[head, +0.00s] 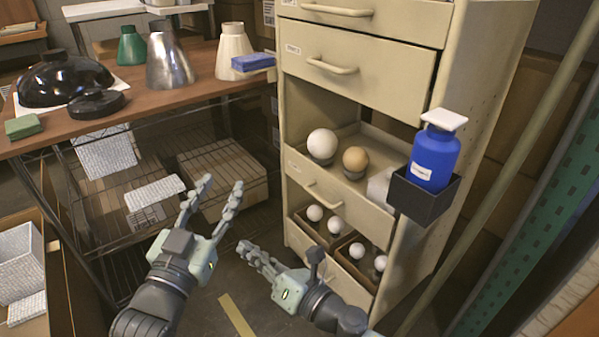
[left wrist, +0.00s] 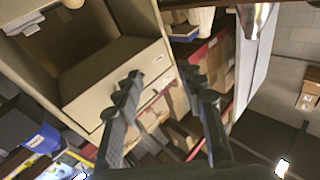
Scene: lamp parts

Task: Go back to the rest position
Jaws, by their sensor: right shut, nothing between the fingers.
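My left gripper (head: 221,184) is open and empty, pointing up in front of the metal rack and left of the cabinet. In the left wrist view its two fingers (left wrist: 161,75) are spread with nothing between them. My right gripper (head: 246,249) is lower and just right of it, shut and empty, in front of the cabinet's lower part. The two grippers are close but appear apart. Neither visibly touches anything.
A beige cabinet (head: 360,90) with open drawers of round bulbs stands right of the grippers. A blue bottle (head: 433,160) sits in a black holder (head: 424,199) on its side. A wooden table (head: 190,97) with lampshades is at the left. Floor shows below.

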